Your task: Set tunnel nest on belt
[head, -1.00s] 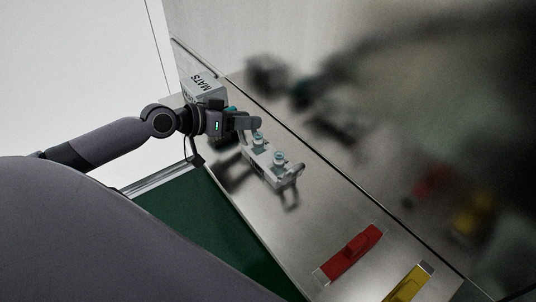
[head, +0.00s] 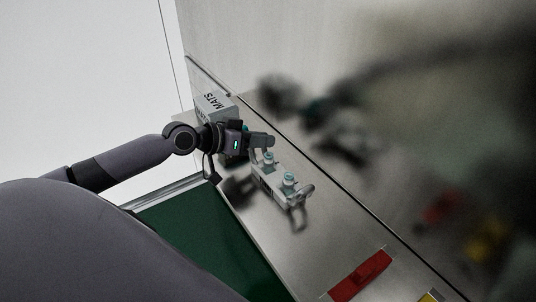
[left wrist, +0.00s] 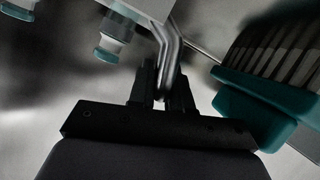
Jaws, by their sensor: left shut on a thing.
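The tunnel nest (head: 268,183) is a pale grey block with two teal-topped fittings on it and a bent metal handle at each end. My left gripper (head: 262,143) is shut on its far-end handle. In the left wrist view, the fingers (left wrist: 160,88) close around the bent metal rod, and part of the nest (left wrist: 138,14) shows above. The nest is over the steel counter, with a shadow beside it; I cannot tell how high it is. The green belt (head: 195,235) lies lower left of it, partly behind my arm. My right gripper is not in view.
A grey box marked MATS (head: 216,103) stands behind my left gripper. A teal, ribbed item (left wrist: 270,75) is close right of the fingers. A blurred glass panel borders the counter.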

